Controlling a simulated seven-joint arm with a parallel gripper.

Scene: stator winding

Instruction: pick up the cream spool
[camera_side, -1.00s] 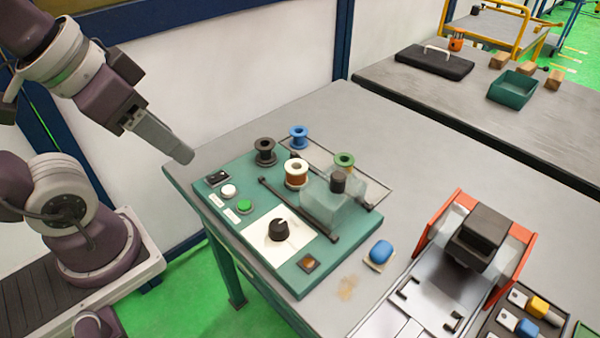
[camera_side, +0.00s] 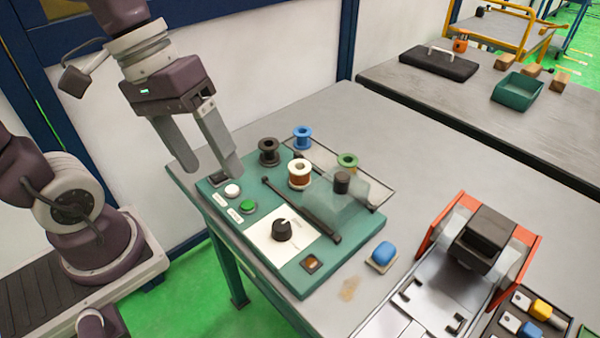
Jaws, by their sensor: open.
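The cream spool (camera_side: 299,168), wound with copper-brown wire, stands upright on the back part of the teal panel (camera_side: 262,275). My gripper (camera_side: 212,172) is open and empty, pointing down. In the picture its fingers are to the left of the cream spool, over the panel's left end, apart from the spool. The black spool (camera_side: 269,152) stands between them in the picture, just left of the cream one.
A blue spool (camera_side: 302,138) and a green spool (camera_side: 347,163) stand near the cream one. A clear block with a dark cap (camera_side: 342,183) and a black bar (camera_side: 300,208) are close by. A black knob (camera_side: 282,230) sits in front.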

